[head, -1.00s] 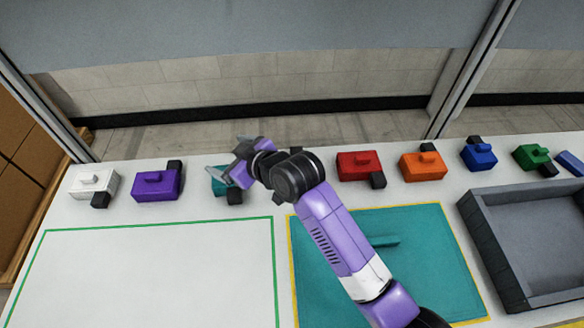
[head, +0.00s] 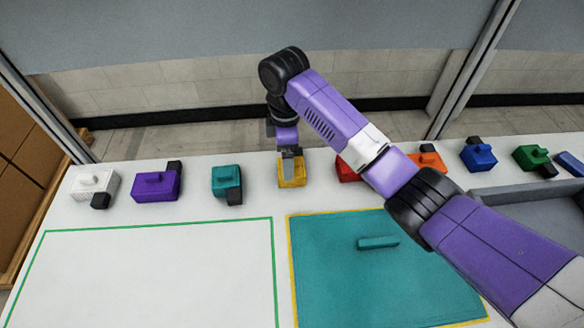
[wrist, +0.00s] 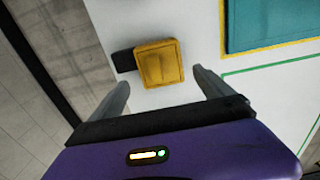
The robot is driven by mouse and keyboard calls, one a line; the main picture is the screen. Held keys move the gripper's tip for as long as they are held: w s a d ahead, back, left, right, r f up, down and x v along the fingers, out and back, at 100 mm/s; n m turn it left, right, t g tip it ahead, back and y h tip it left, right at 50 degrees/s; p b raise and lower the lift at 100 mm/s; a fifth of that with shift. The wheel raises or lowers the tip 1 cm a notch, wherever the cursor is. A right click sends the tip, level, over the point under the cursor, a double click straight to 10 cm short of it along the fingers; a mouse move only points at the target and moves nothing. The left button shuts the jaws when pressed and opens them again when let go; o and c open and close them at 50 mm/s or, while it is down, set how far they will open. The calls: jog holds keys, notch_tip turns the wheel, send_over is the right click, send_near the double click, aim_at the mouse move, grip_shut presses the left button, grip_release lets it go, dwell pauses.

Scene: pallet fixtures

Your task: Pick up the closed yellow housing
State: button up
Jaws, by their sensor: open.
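The yellow housing (head: 292,173) sits on the white table in the row of coloured housings, between the teal and red ones. In the wrist view the yellow housing (wrist: 159,63) shows from above, with a raised bar on top and a black block (wrist: 124,61) at its left side. My gripper (head: 290,152) is above the housing, pointing down. In the wrist view its two fingers (wrist: 160,78) are open, spread to either side of the housing's lower edge, with nothing held between them. Whether the fingertips are level with the housing is unclear.
A teal housing (head: 225,181) stands to the left and a red housing (head: 345,170), partly hidden by my arm, to the right. A teal mat (head: 330,270) with a teal bar (head: 378,242) lies in front. A grey tray (head: 535,205) is at right.

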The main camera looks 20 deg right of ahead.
aim_at(299, 180)
notch_tip(299, 180, down, 6)
jog(key=shift+s+a+r+p, duration=0.15)
jog(key=shift+r+p, duration=0.05)
jog(key=shift+p, duration=0.4)
jog(key=c, duration=1.6)
jog(key=shift+c, duration=0.2)
jog(key=shift+r, duration=0.15)
